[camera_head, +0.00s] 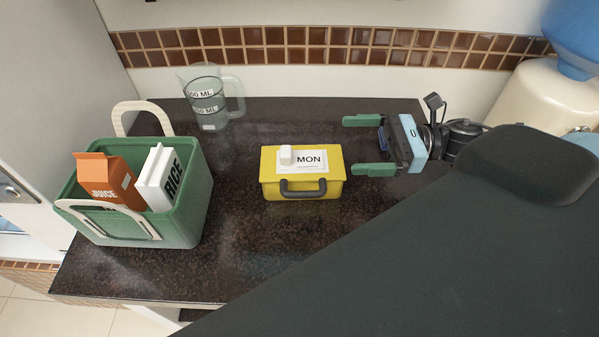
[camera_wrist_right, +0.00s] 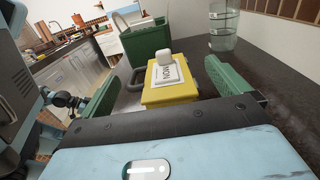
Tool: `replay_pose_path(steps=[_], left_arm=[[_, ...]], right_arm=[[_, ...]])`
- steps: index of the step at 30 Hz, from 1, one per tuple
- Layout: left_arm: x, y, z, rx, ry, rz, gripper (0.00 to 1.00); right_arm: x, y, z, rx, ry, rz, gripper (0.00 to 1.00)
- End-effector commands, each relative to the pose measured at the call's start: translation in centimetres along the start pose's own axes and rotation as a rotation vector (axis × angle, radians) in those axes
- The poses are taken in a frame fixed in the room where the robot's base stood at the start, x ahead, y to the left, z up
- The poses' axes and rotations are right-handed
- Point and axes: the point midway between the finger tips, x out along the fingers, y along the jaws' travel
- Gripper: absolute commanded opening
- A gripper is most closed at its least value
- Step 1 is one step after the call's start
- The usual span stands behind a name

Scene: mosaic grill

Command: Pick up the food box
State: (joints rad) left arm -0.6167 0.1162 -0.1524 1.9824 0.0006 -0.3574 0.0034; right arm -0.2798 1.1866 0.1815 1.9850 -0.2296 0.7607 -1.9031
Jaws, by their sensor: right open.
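The food box (camera_head: 302,172) is a yellow box with a dark handle on its front side. It stands on the dark counter, with a white label reading MON and a small white block on top. My right gripper (camera_head: 362,145) is open and empty, a little to the right of the box, with its green fingers pointing left toward it. In the right wrist view the food box (camera_wrist_right: 170,80) lies ahead, between the lines of the two open fingers (camera_wrist_right: 158,88), and apart from them. My left gripper is not in view.
A green basket (camera_head: 190,222) with an orange juice carton (camera_head: 108,180) and a white rice box (camera_head: 160,178) stands at the counter's left. A clear measuring jug (camera_head: 207,98) stands at the back left. A tiled wall (camera_head: 300,45) bounds the back. The counter front (camera_head: 260,265) is clear.

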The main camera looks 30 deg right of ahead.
Motion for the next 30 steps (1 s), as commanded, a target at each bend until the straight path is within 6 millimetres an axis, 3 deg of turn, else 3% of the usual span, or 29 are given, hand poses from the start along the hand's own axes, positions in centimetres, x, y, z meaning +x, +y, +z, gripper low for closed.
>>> replay_pose_path(steps=[6, 12, 18, 30], left_arm=[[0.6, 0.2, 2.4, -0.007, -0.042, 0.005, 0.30], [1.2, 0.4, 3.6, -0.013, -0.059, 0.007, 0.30], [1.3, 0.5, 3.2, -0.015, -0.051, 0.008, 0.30], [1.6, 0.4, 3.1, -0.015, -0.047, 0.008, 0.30]], right_arm=[[0.0, 0.0, -4.5, 0.011, 0.004, -0.002, 1.00], [0.0, 0.1, -8.2, 0.010, 0.003, -0.001, 1.00], [2.1, 0.0, -7.5, 0.002, 0.000, 0.001, 1.00], [3.0, 0.0, -7.4, 0.002, 0.000, 0.000, 1.00]])
